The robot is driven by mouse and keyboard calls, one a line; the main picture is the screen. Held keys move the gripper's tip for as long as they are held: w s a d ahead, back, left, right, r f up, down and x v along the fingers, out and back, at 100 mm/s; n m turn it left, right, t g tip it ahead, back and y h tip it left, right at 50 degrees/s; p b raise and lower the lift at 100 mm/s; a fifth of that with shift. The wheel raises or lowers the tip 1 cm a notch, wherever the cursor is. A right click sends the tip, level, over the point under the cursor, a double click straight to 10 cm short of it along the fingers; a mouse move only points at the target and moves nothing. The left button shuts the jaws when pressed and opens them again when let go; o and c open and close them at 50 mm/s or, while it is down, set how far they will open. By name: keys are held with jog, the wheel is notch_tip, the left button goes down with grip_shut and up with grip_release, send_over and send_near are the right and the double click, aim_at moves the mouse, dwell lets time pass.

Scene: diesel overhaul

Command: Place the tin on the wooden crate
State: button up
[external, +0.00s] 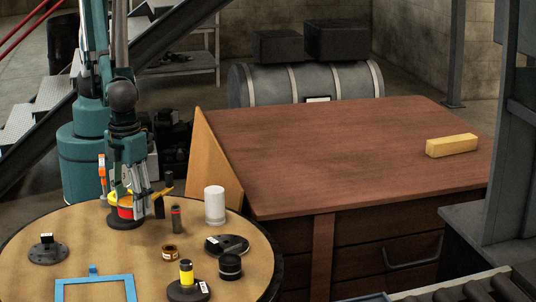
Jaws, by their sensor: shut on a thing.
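My gripper (136,198) is low over the back left of the round table, pointing down. It is shut on a red and yellow thing (124,210), partly hidden by the fingers, just above or on a dark round base. I cannot tell whether this is the tin. A small brass-coloured tin-like can (169,253) stands apart on the table, to the right and nearer the camera. No separate crate is clear. A large brown wooden chest (340,150) with drawers and a broad flat top stands to the right.
The round table (60,225) also carries a white cylinder (214,206), a black jar (230,266), a yellow can (186,272) and a blue frame (95,282). A wooden panel (208,165) leans by the chest. A yellow block (451,145) lies on its otherwise clear top.

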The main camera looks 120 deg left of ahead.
jog(key=w+a+n, duration=0.8)
jog(key=w+a, duration=1.9)
jog(key=a, duration=0.1)
jog(key=w+a+n+p, duration=0.15)
jog(key=w+a, duration=0.25)
jog(key=a, duration=0.8)
jog(key=w+a+n, duration=0.3)
jog(key=a, duration=0.8)
jog(key=n, duration=0.7)
send_over(355, 161)
jog(key=f, duration=0.2)
jog(key=shift+w+r, duration=0.1)
jog(key=shift+r, duration=0.05)
jog(key=shift+f+b, duration=0.35)
jog(key=shift+f, duration=2.8)
